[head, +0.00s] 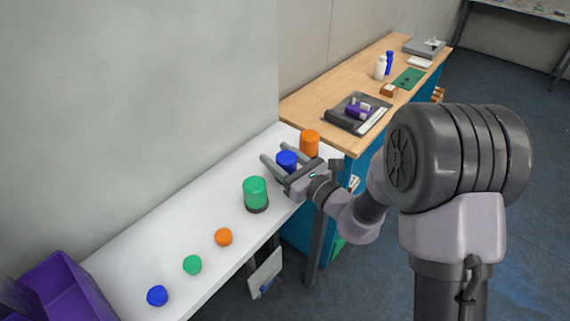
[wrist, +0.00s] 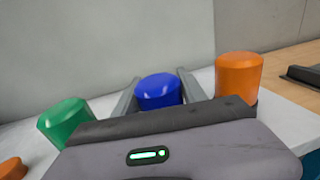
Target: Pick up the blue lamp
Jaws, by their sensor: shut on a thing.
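The blue lamp (head: 286,160) is a short blue cylinder near the far end of the white table. My gripper (head: 276,160) is around it, with one finger on each side, and is shut on it. In the wrist view the blue lamp (wrist: 158,91) stands between the two fingers (wrist: 158,88), its rounded top showing above the gripper body. Its lower part is hidden by my gripper, so I cannot tell whether it touches the table.
A green lamp (head: 255,192) on a dark base stands to the left, and an orange lamp (head: 309,143) to the right, both close. Small orange (head: 223,237), green (head: 192,265) and blue (head: 157,296) pieces lie nearer, beside a purple bin (head: 62,287). A wall runs behind.

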